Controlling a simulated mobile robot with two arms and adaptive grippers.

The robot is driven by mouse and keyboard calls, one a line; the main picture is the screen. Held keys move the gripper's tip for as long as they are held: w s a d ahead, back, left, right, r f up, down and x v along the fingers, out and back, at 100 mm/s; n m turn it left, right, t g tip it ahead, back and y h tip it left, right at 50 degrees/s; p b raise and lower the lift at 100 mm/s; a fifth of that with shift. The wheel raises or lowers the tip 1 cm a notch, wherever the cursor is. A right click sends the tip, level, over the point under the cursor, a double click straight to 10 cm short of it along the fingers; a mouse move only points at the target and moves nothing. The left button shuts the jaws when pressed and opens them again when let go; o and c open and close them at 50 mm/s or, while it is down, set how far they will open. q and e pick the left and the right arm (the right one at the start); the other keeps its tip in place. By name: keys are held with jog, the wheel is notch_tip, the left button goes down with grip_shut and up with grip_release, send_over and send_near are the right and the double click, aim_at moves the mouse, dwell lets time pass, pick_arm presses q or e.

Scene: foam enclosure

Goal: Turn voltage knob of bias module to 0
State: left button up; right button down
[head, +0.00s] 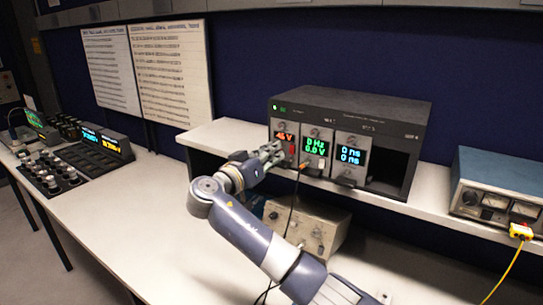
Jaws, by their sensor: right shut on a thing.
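The bias module (284,132) is the leftmost of three modules in the dark rack unit (345,105) on the raised shelf. Its small orange display seems to read about 45 V. My right gripper (275,152) reaches up from the lower right, with its fingertips at the lower front of this module. It is shut on the voltage knob, which its fingers hide. The knob's pointer cannot be seen. My left gripper is not in view.
Two modules with green and blue displays (350,155) sit to the right, beside an empty bay. A cable (296,185) hangs close to my gripper. A beige box (310,225) stands below the shelf. A blue metered instrument (500,190) is at right.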

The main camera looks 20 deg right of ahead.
jog(key=shift+r, duration=0.1)
jog(key=c, duration=1.6)
grip_release()
jog(key=shift+a, duration=0.1)
jog(key=v, duration=1.2)
